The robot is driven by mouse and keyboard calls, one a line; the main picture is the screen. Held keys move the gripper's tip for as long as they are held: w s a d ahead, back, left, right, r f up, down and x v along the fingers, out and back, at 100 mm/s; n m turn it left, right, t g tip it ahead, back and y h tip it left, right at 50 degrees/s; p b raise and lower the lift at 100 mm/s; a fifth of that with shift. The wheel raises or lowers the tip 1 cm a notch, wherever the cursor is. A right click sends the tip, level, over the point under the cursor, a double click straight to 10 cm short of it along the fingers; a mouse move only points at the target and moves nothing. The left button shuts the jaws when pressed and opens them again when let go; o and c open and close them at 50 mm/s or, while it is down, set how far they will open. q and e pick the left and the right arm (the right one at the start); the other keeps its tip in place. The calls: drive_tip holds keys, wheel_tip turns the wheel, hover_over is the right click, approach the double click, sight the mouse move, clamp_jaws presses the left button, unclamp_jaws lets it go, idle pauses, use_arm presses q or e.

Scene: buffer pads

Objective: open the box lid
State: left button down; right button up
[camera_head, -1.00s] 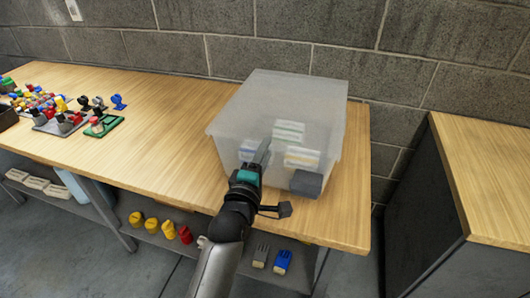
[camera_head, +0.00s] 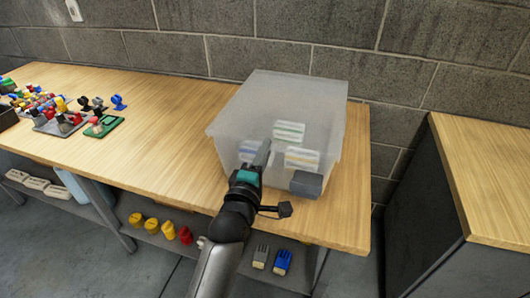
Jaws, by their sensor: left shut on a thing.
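A dark grey block (camera_head: 306,184) sits at the box's lower front right. My right gripper is not in view.
The bench (camera_head: 160,140) is clear left of the box. Toys and a green plate (camera_head: 104,127) lie at its far left. A concrete wall stands behind, and another cabinet (camera_head: 490,170) at right.

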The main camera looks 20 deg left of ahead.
use_arm(q)
drive_tip(key=shift+f, duration=0.35)
idle(0.3)
drive_tip(key=shift+r, duration=0.1)
